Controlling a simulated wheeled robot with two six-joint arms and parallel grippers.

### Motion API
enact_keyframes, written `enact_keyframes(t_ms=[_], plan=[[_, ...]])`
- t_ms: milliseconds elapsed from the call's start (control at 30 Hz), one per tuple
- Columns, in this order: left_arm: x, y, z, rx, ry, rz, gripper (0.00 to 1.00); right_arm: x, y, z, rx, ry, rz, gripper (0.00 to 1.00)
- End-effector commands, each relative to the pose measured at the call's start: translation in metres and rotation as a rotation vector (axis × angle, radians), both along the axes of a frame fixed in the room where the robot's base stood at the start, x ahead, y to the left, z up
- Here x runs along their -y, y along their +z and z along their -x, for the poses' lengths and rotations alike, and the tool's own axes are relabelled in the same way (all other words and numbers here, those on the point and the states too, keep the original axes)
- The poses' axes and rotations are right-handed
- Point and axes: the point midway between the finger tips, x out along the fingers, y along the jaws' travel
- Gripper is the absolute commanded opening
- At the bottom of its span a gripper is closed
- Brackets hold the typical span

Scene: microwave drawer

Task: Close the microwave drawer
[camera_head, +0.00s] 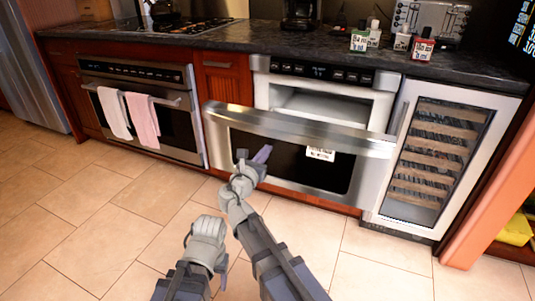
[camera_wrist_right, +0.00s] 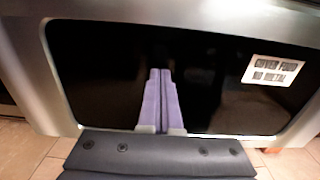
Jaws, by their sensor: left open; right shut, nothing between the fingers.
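The microwave drawer (camera_head: 300,126) is pulled out from the steel microwave housing (camera_head: 378,92). A gap shows behind its top edge, opening into the cavity. Its front has a steel frame, a dark window and a white label (camera_head: 320,154). In the right wrist view the drawer front (camera_wrist_right: 52,95) fills most of the picture. My right gripper (camera_head: 262,154) has its purple fingers together and empty, in front of the dark window; they also show in the wrist view (camera_wrist_right: 160,75). I cannot tell whether they touch it. My left gripper (camera_head: 221,266) is open, low and left of the right arm, its fingers mostly hidden.
An oven (camera_head: 145,105) with two hanging towels stands left of the drawer. A wine cooler (camera_head: 437,155) stands at its right. Small boxes and bottles (camera_head: 423,48) sit on the dark counter (camera_head: 270,42). The tiled floor (camera_head: 110,215) in front is clear.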

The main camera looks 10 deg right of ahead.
Motion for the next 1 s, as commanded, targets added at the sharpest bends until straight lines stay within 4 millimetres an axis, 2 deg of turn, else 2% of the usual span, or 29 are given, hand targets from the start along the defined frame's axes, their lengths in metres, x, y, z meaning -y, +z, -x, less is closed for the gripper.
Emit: enact_keyframes(t_ms=[267,433,567,1000], plan=[[0.000,0.000,0.000,0.000,0.000,0.000,0.62,0.002,0.000,-0.003,0.000,-0.001,0.000,0.00],[0.000,0.000,0.000,0.000,0.000,0.000,0.62,0.013,0.000,-0.020,0.000,-0.003,0.000,0.00],[0.000,0.000,0.000,0.000,0.000,0.000,0.62,0.029,0.000,-0.045,0.000,-0.005,0.000,0.00],[0.000,0.000,0.000,0.000,0.000,0.000,0.62,0.098,0.000,-0.148,0.000,-0.004,0.000,0.00]])
